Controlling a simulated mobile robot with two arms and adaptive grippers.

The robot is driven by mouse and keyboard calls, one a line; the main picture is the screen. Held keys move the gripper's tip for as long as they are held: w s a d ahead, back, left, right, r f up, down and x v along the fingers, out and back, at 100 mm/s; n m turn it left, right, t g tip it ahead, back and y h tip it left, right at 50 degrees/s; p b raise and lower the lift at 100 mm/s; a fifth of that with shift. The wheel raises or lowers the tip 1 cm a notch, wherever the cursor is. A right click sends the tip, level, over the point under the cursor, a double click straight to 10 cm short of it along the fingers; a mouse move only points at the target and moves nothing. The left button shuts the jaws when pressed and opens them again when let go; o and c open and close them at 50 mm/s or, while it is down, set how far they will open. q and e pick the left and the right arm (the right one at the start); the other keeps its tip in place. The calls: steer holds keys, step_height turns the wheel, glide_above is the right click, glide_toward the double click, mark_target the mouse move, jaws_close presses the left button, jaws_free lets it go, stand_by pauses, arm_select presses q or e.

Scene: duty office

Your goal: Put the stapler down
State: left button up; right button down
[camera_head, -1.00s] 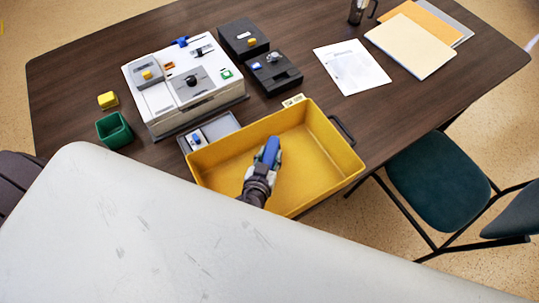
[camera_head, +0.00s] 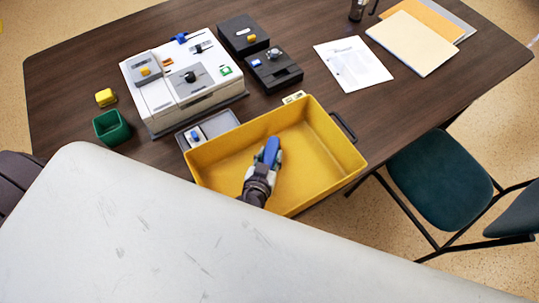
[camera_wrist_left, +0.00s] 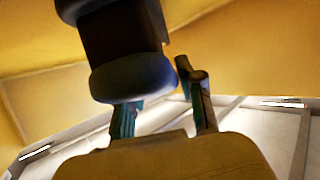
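The stapler (camera_head: 271,151), blue on top with a dark part, is inside the yellow bin (camera_head: 346,152), over its floor. My left gripper (camera_head: 272,160) reaches down into the bin and is shut on the stapler. In the left wrist view the stapler (camera_wrist_left: 130,78) shows its rounded blue end and dark body close to the fingers (camera_wrist_left: 165,105). Whether the stapler touches the bin floor cannot be told. My right gripper is not in view.
The bin stands at the table's near edge. Behind it are a white device (camera_head: 185,80), dark boxes (camera_head: 275,72) and a grey tray (camera_head: 215,124). A green cup (camera_head: 111,127) and yellow block (camera_head: 105,97) lie left.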

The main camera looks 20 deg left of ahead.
arm_select(q)
steer(key=o, duration=0.4)
steer(key=shift+c, duration=0.2)
steer(key=shift+r+p, duration=0.35)
steer(key=shift+p, duration=0.05)
steer(key=shift+r+p, duration=0.45)
steer(key=shift+p, duration=0.15)
steer(key=v, duration=0.2)
steer(key=b+v, duration=0.1)
steer(key=v, duration=0.1)
steer(key=b+v, duration=0.1)
steer(key=v, duration=0.1)
steer(key=shift+s+f, duration=0.15)
steer(key=shift+s, duration=0.3)
steer(key=shift+s+r+b, duration=0.25)
steer(key=shift+s+b, duration=0.05)
